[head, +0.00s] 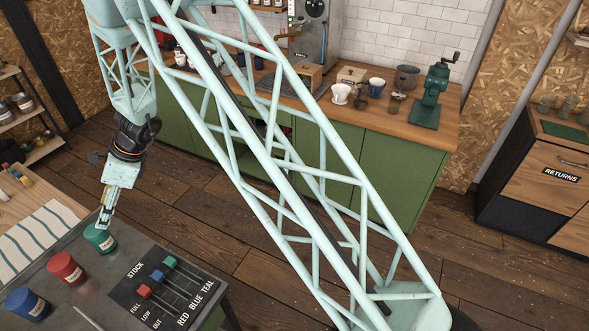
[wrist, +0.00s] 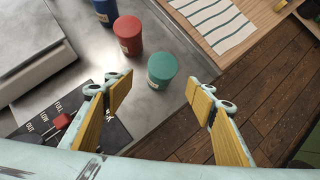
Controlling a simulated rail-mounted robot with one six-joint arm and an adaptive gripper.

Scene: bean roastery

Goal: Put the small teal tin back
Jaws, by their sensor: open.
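The teal tin (head: 101,239) stands upright on the grey metal table, in a row with a red tin (head: 66,268) and a blue tin (head: 27,303). My gripper (head: 104,222) is just above the teal tin, pointing down. In the wrist view the teal tin (wrist: 162,68) shows beyond the gap between the two spread fingers of my gripper (wrist: 160,88). The fingers are open, with nothing between them. The red tin (wrist: 128,36) is close to the teal one.
A stock board (head: 165,288) with red, blue and teal sliders lies right of the tins, its knobs near the FULL end. A striped cloth (head: 40,240) lies on the wooden table at left. A RETURNS cabinet (head: 545,185) stands far right. A wooden counter (head: 330,108) is behind.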

